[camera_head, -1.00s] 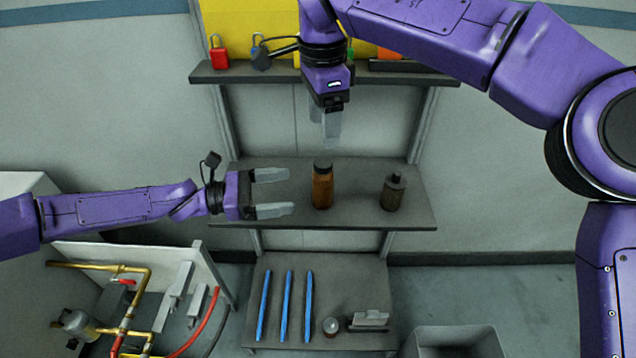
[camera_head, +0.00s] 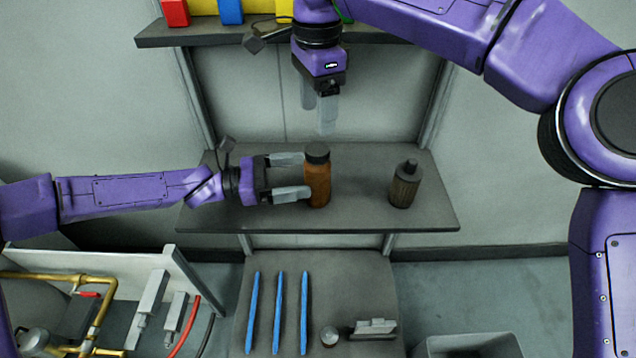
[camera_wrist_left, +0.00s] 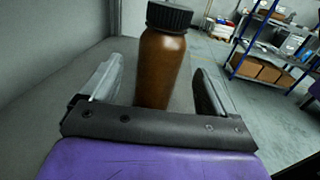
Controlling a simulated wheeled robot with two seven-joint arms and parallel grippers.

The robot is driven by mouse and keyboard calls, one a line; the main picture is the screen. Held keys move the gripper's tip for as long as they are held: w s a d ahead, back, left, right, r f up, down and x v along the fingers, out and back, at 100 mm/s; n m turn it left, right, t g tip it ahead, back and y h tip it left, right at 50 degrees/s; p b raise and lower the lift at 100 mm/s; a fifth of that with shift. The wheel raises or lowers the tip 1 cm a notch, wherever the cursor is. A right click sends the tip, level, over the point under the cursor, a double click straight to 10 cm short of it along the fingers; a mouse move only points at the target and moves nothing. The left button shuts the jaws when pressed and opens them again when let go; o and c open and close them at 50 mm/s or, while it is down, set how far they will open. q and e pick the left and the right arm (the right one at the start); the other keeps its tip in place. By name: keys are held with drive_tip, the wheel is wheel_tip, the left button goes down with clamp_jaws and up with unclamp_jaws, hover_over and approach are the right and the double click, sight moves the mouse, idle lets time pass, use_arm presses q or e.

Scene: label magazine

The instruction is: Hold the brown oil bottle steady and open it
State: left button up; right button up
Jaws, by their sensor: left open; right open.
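The brown oil bottle (camera_head: 318,186) stands upright on the middle shelf, with its black cap (camera_head: 317,152) on. My left gripper (camera_head: 300,175) is open and level, with its fingertips at the bottle's left side. In the left wrist view the bottle (camera_wrist_left: 160,68) stands between the lines of the two open fingers (camera_wrist_left: 155,85), with a gap on each side; its ribbed cap (camera_wrist_left: 169,16) is above finger height. My right gripper (camera_head: 319,118) points down, open and empty, above and behind the bottle cap. Contact between fingers and bottle cannot be told.
A darker bottle (camera_head: 405,184) with a nozzle-like top stands to the right on the same shelf (camera_head: 360,210). Blue sticks (camera_head: 279,310) lie on the lower shelf. Brass pipework (camera_head: 92,300) is at lower left.

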sight(325, 172)
use_arm(q)
drive_tip(key=d, duration=0.4)
drive_tip(key=w+d, duration=0.1)
drive_tip(key=d, duration=0.1)
use_arm(e)
drive_tip(key=shift+w, duration=0.1)
use_arm(q)
drive_tip(key=shift+d, duration=0.25)
